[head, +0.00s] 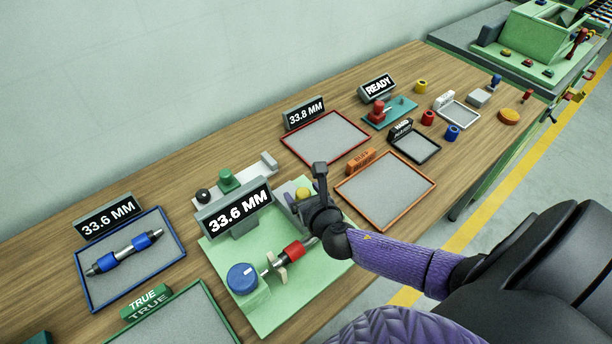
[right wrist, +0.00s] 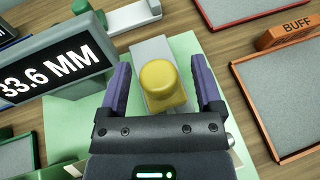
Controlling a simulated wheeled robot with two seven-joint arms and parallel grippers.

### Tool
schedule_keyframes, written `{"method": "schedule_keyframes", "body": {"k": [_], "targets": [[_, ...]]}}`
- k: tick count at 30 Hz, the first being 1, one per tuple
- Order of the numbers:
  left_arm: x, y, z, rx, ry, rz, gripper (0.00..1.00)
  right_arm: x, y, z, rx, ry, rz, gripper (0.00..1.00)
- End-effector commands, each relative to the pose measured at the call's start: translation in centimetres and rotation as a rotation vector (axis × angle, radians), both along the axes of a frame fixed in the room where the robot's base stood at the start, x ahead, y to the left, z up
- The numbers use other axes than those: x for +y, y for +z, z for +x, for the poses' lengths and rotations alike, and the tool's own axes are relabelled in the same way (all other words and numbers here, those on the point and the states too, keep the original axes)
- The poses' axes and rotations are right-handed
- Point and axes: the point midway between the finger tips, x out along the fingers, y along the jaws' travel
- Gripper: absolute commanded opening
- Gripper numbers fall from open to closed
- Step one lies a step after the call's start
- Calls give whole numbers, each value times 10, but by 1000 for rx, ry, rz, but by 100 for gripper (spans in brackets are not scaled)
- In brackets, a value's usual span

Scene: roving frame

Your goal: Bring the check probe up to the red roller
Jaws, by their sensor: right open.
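The red roller (head: 293,251) sits on a shaft in the pale green fixture (head: 275,317), beside a blue knob (head: 242,278). A yellow knob (head: 303,193) on a grey slide stands at the fixture's far side; it looks like the check probe's handle. My right gripper (head: 312,192) is over it. In the right wrist view the yellow knob (right wrist: 164,84) lies between the two spread purple fingers of the right gripper (right wrist: 162,85), with gaps on both sides. The probe's tip is hidden. My left gripper is in neither view.
The 33.6 MM display (head: 238,207) stands just left of the gripper. A blue tray (head: 97,296) holds a blue-banded roller. An orange-rimmed tray (head: 385,190) and a red-rimmed tray (head: 325,138) are empty. A green knob (head: 228,180) stands behind the display.

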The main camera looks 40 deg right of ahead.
Motion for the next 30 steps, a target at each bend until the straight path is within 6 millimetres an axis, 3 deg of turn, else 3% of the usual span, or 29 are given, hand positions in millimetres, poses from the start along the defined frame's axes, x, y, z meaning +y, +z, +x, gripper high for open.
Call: {"method": "schedule_keyframes", "body": {"k": [12,15,30], "targets": [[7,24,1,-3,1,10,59,14,33,-76,3,0,0,84],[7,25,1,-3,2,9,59,16,37,-86,2,0,0,84],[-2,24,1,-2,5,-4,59,16,37,-90,1,-1,0,84]]}}
